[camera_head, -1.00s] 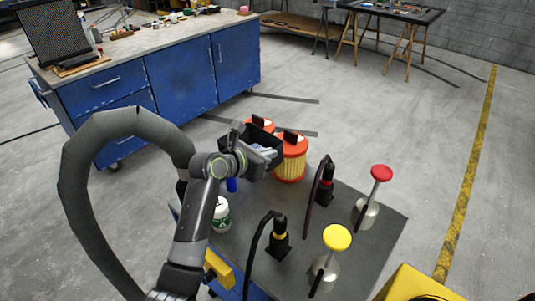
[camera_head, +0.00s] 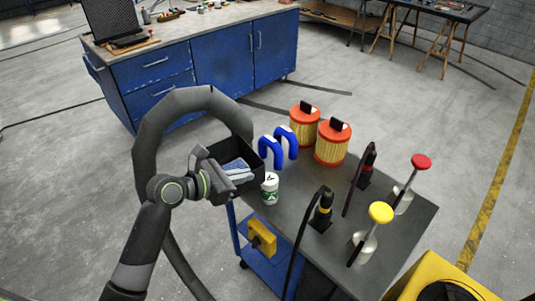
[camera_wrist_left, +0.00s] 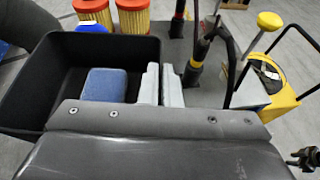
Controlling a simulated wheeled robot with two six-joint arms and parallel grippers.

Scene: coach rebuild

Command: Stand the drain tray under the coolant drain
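The drain tray appears to be the black open-topped box (camera_head: 257,172) in the head view. It also fills the left of the left wrist view (camera_wrist_left: 30,90). A blue-grey block (camera_wrist_left: 104,84) lies inside it. My left gripper (camera_head: 236,176) has its pale fingers (camera_wrist_left: 161,84) close on either side of the tray's wall, holding the tray up by the left end of the grey cart top (camera_head: 345,185). The tray's underside is hidden. I cannot pick out the coolant drain. My right gripper does not show in the head view.
On the cart stand orange-capped filters (camera_head: 333,144), blue hooked handles (camera_head: 270,152), a white bottle (camera_head: 270,188), black tools (camera_head: 322,212) and red-topped (camera_head: 404,184) and yellow-topped cans (camera_head: 368,236). A yellow machine (camera_head: 410,280) is front right. A blue cabinet (camera_head: 222,68) stands behind; floor lies between.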

